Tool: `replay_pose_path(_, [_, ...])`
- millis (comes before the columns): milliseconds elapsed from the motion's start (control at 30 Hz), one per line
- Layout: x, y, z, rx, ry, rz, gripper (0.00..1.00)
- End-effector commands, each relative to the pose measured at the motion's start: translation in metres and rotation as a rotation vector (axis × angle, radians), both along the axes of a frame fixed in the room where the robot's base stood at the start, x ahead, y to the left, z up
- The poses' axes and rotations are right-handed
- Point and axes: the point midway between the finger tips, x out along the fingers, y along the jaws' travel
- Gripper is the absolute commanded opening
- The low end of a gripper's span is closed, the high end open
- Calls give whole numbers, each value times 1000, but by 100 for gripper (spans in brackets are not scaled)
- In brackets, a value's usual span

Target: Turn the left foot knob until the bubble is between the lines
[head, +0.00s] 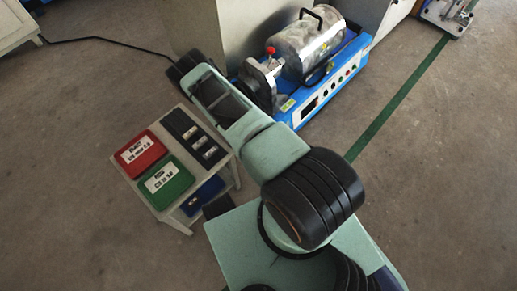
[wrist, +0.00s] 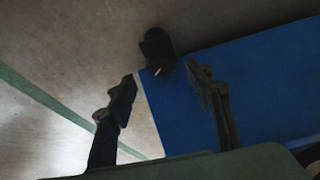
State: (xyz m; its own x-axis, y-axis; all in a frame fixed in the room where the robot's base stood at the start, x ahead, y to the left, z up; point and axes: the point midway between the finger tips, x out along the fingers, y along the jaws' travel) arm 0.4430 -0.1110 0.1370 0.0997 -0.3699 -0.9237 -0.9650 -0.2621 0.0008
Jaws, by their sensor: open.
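A dark foot knob (wrist: 157,48) with a small white mark shows at the corner of the blue base (wrist: 245,85) in the wrist view. My gripper (wrist: 163,76) is open, its two dark fingers apart. The knob appears just beyond the gap between the fingertips; I see no contact. In the head view, the blue base (head: 317,112) carries a silver drum (head: 308,48) and a red-topped part (head: 268,70). My arm covers the near left side of the machine, so my gripper and the knob are hidden there. I cannot make out the bubble or its lines.
A small light table (head: 183,217) stands left of my arm. It bears a red case (head: 141,153), a green case (head: 167,184) and a black tray (head: 192,136). A grey cabinet (head: 243,32) stands behind the machine. Open floor (head: 440,180) lies to the right.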

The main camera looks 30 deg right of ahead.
Motion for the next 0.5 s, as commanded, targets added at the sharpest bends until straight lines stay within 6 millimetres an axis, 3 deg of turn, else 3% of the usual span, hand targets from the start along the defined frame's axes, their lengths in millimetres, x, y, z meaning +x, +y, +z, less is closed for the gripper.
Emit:
replay_pose_path(33, [1, -4, -14, -1, 0, 0, 47])
replay_pose_path(200, [3, -13, -34, -1, 0, 1, 47])
replay_pose_path(500, [5, -17, -42, 1, 0, -1, 47])
